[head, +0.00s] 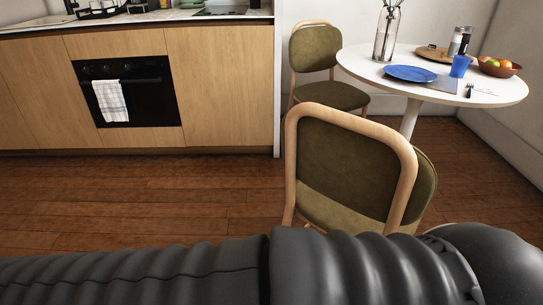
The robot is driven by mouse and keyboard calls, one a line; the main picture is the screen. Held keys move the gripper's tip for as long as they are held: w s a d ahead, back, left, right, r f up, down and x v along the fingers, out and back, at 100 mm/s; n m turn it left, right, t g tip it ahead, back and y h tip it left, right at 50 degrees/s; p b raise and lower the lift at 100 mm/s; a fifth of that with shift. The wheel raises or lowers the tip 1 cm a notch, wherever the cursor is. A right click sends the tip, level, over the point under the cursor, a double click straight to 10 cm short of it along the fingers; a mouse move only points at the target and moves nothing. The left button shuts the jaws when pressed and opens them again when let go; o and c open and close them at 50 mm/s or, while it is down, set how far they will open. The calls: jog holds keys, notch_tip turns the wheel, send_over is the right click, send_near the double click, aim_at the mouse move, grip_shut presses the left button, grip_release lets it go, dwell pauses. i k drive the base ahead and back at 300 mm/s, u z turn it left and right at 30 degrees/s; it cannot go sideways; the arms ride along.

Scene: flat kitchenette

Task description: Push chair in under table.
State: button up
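A chair with a pale wooden frame and olive-green upholstery (345,180) stands in front of me, its backrest toward me. Its seat shows partly behind the backrest at the right, and its lower legs are hidden behind my arm. A round white table (497,92) on a white central leg stands beyond it, to the right. The chair appears to stand on the near side of the table; how far its seat reaches under the tabletop cannot be told. My dark ribbed arm crosses the bottom of the view. My gripper is not visible.
A second, similar chair (315,50) stands left of the table. On the tabletop are a glass vase (386,36), a blue plate (410,73), a blue cup (459,66) and a fruit bowl (500,69). Kitchen cabinets (220,90) line the left. The wooden floor (130,195) before them is clear.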

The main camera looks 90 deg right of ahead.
aim_at(356, 175)
jog(key=i, duration=0.5)
jog(key=z, duration=2.15)
jog(key=i, duration=1.65)
jog(key=z, duration=3.55)
